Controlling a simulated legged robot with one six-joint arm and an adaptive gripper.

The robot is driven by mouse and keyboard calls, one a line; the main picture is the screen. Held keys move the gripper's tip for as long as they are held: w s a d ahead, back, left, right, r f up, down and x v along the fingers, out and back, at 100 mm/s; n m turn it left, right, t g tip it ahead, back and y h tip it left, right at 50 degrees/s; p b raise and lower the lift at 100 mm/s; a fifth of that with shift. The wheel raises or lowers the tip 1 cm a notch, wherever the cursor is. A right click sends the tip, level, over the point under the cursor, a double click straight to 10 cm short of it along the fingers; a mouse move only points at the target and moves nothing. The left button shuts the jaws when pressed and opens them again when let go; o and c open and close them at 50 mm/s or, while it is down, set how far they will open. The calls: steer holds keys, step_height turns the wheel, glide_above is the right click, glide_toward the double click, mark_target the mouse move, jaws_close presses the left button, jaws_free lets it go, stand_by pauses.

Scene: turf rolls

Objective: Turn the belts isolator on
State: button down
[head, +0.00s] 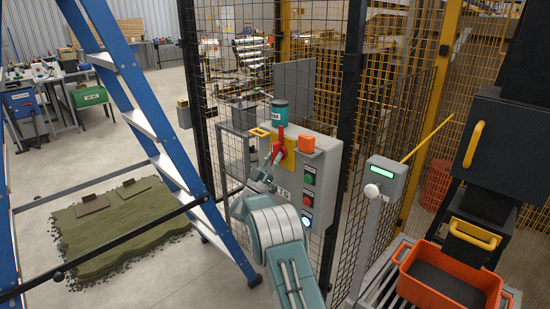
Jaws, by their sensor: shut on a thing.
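The grey control box (325,165) stands in front of the mesh fence in the middle of the head view. The isolator's red handle (279,143) sits on a yellow plate on the box's left part. The handle stands roughly upright, tilted slightly. My gripper (272,164) reaches up from below and is shut on the lower part of the red handle. The fingers are small in view and partly hide the handle's lower end and the plate.
A teal tin (279,112) is on top. A blue stepladder (140,100) stands left; an orange tub (450,275) is right.

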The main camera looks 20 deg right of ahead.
steer(key=c, duration=0.6)
jaws_free()
steer(key=shift+w+a+f, duration=0.15)
steer(key=shift+a+f, duration=0.05)
steer(key=shift+f, duration=0.1)
steer(key=shift+o, duration=0.2)
steer(key=shift+r, duration=0.15)
steer(key=v, duration=1.2)
steer(key=shift+a, duration=0.1)
